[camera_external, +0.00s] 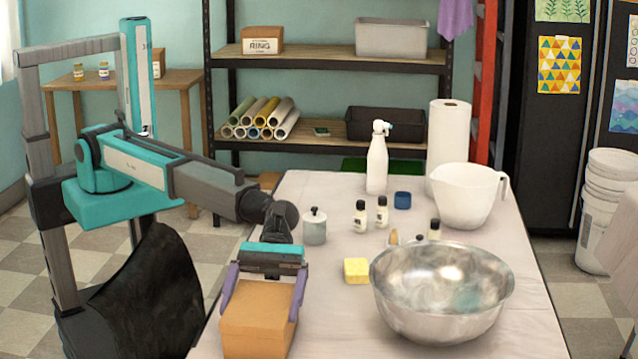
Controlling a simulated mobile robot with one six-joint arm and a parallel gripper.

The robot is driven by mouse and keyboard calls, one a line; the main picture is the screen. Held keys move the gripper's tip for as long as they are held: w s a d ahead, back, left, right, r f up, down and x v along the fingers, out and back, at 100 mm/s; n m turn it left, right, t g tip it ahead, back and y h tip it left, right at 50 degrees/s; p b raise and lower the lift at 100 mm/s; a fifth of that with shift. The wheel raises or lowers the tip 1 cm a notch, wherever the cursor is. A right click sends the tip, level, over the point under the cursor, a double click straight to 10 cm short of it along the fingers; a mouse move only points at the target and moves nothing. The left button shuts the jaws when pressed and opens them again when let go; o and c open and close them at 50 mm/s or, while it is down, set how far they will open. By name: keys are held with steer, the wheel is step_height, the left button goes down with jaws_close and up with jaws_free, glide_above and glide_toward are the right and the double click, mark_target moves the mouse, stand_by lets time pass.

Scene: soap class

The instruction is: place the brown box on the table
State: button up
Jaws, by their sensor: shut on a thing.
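The brown box (257,323) is at the near left part of the table, partly cut off by the bottom edge of the picture. My gripper (264,296) is shut on it, with one purple finger on each side of the box. The box looks level. I cannot tell whether its underside touches the table. The table (335,330) has a pale cloth top, and its near edge is out of view.
A large metal bowl (441,290) and a yellow sponge-like block (356,271) stand right of the box. Small bottles (360,217), a grey jar (314,227), a white spray bottle (377,165), a white jug (467,197) and a paper roll (448,140) stand farther back. Bare cloth lies between box and bowl.

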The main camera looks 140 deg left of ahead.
steer(key=o, duration=1)
steer(key=shift+r, duration=0.1)
steer(key=v, duration=1.2)
